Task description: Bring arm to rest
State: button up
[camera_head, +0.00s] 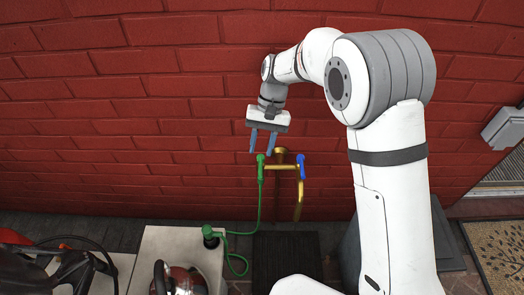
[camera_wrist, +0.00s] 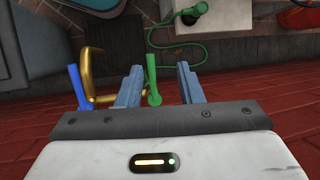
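My gripper (camera_head: 262,153) is at the end of my white arm, in front of the red brick wall. In the wrist view my gripper (camera_wrist: 160,72) has its two grey-blue fingers apart, with nothing held between them. A brass tap (camera_head: 281,162) with a green lever (camera_head: 261,168) and a blue lever (camera_head: 301,167) stands below the fingers. In the wrist view the green lever (camera_wrist: 153,80) appears between the fingers, and the blue lever (camera_wrist: 72,90) is to their left. Whether the fingers touch the green lever is unclear; they look apart from it.
The brick wall (camera_head: 130,120) is close behind my arm. A grey wall box (camera_head: 503,128) and patterned doormat (camera_head: 497,250) are at right.

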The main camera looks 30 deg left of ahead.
jog(key=shift+r, duration=0.1)
dwell(0.4)
jog(key=w+d+r+m+t+y+p, duration=0.2)
jog(key=d+r+p, duration=0.5)
jog(key=d+r, duration=1.2)
jog(key=s+d+r+m+t+h+p, duration=0.1)
jog(key=s+d+r+t+p, duration=0.1)
jog(key=s+d, duration=0.4)
jog(key=s+d+r+m+t+h+p, duration=0.1)
jog(key=s+d+r+m+t+p, duration=0.1)
jog(key=d, duration=1.3)
jog(key=shift+s+r+t+p, duration=0.8)
jog(key=shift+s+r+p, duration=0.55)
jog(key=shift+s, duration=0.85)
jog(key=shift+r, duration=0.1)
